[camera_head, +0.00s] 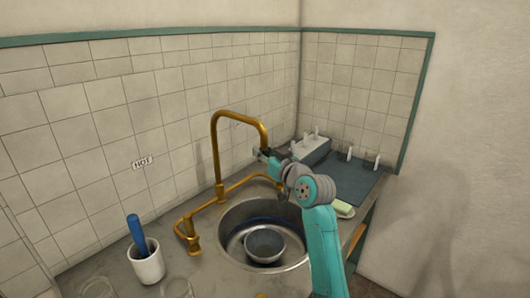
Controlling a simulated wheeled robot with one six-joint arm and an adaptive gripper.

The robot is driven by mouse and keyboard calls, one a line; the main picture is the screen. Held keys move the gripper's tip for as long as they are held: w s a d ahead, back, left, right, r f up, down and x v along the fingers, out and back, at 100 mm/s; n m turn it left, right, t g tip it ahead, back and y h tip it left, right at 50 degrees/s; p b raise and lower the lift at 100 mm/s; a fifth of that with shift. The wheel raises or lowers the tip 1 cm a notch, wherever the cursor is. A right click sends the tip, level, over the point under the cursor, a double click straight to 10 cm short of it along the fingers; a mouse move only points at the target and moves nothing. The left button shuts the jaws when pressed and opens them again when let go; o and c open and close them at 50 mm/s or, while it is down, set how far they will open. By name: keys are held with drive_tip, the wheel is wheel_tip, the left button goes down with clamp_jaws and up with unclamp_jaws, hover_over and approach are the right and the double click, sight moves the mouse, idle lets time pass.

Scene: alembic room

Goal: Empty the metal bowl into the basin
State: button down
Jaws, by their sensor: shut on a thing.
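The metal bowl (264,243) is grey and round. It sits inside the basin (233,215), roughly upright with its opening upward. I cannot make out its contents. My gripper (264,155) is well above the bowl and apart from it, at the end of the gold tap's spout (240,116). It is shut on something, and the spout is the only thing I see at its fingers. The exact contact is too small to tell. My arm covers the right part of the basin's rim.
A white cup (149,267) with a blue-handled tool (137,232) stands left of the basin. Clear glasses (97,289) stand at the front left. Pale green soap (343,208) lies right of my arm. A dark pegged mat (347,183) lies behind it. Tiled walls close the back.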

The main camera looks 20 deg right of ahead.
drive_tip(key=s+a+m+h, duration=0.2)
drive_tip(key=s+a+h, duration=0.2)
drive_tip(key=a, duration=1)
drive_tip(key=shift+a+m+t, duration=0.15)
drive_tip(key=shift+m+t, duration=0.25)
drive_tip(key=shift+s, duration=0.1)
drive_tip(key=c, duration=0.8)
unclamp_jaws()
drive_tip(key=shift+c, duration=0.2)
drive_tip(key=s, duration=1.2)
drive_tip(key=shift+d, duration=0.35)
